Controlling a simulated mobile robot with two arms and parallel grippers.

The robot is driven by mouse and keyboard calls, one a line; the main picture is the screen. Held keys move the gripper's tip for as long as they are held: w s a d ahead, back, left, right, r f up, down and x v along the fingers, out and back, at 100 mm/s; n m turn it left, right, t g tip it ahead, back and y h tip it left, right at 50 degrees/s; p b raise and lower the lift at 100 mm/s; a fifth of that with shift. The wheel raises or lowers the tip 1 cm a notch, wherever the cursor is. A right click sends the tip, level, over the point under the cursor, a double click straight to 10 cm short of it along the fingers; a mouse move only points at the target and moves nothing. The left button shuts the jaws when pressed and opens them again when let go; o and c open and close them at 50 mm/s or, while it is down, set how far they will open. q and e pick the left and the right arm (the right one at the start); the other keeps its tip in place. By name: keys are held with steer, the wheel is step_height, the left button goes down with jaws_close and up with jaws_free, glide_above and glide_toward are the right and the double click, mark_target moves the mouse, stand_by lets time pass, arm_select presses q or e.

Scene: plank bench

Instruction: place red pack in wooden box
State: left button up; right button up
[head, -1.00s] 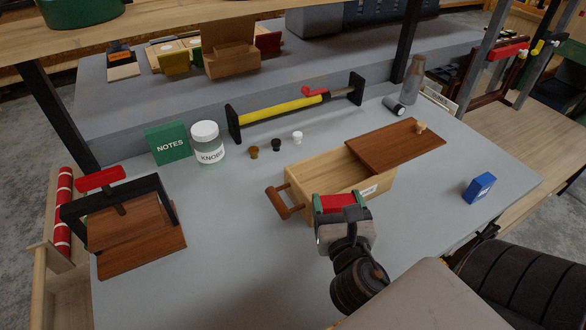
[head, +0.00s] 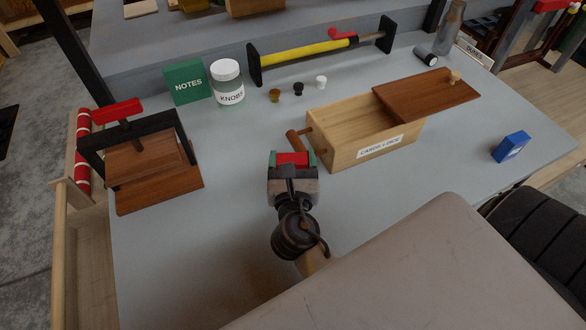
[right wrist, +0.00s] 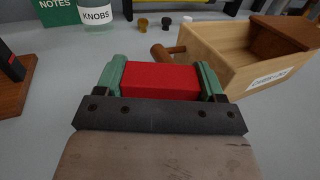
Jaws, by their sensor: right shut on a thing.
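My right gripper (head: 293,160) is shut on the red pack (head: 292,159), just left of the wooden box's front left corner. In the right wrist view the red pack (right wrist: 160,81) sits between the green fingertips. The wooden box (head: 342,150) has a label reading "CARDS + DICE" and a wooden handle on its left end. Its dark brown lid (head: 425,97) is slid to the right, so the left part of the box is open. The box also shows in the right wrist view (right wrist: 232,68). The left gripper is not in view.
A blue pack (head: 511,146) lies at the right. A green notes box (head: 186,84), a knobs jar (head: 228,84) and several small knobs stand behind. A wooden press (head: 155,165) is at the left. The bench front-left of the gripper is clear.

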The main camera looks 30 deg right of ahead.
steer(key=shift+f, duration=1.4)
steer(key=shift+f+b, duration=0.2)
steer(key=shift+b, duration=0.15)
steer(key=o, duration=1)
steer(key=shift+r, duration=0.1)
